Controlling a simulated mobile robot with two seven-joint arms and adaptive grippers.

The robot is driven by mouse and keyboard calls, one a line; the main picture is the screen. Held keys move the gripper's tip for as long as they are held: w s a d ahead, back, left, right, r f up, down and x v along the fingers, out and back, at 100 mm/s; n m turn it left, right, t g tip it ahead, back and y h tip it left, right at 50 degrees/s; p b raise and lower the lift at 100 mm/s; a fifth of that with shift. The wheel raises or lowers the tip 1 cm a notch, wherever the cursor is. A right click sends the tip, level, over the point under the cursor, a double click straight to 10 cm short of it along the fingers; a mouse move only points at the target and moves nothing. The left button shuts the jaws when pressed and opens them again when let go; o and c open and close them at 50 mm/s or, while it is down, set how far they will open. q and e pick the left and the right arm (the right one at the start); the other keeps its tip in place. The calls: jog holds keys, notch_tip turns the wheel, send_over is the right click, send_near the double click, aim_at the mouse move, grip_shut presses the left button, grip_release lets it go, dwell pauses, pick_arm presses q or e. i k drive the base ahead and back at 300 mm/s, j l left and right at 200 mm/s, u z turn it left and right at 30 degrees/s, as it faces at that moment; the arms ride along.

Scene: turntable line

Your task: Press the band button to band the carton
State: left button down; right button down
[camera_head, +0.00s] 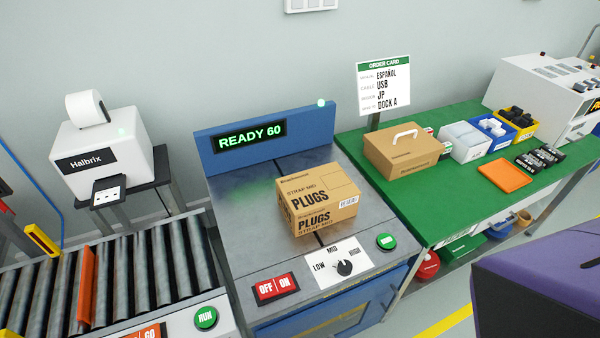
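The carton (318,199), a brown box marked PLUGS and STRAP MID, sits on the grey metal top of the banding machine (250,240). No band shows on its visible faces. The blue panel behind it has a display (250,136) reading READY 60. A green button (386,242) is at the front right of the machine top. Left of it is a dial (345,266) marked LOW, MID, HIGH. A red OFF/ON switch (276,288) is at the front left. Neither gripper is visible.
A green table (450,205) at right holds a handled box (402,150), several bins and an orange tray (505,175). A roller conveyor (150,270) with a RUN button (205,317) is at left, below a Halbrix printer (98,142). A purple and black object (540,285) blocks the lower right.

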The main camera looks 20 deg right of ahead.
aim_at(386, 241)
jog(key=l+z, duration=0.15)
jog(key=z, duration=1.3)
jog(key=l+u, duration=0.1)
jog(key=u, duration=0.8)
jog(key=i+l+u, duration=0.1)
jog(key=l+u, duration=0.85)
jog(key=l, duration=0.45)
jog(key=k+l+u, duration=0.15)
jog(key=l, duration=0.75)
jog(key=k+l+u, duration=0.1)
jog(key=l, duration=0.3)
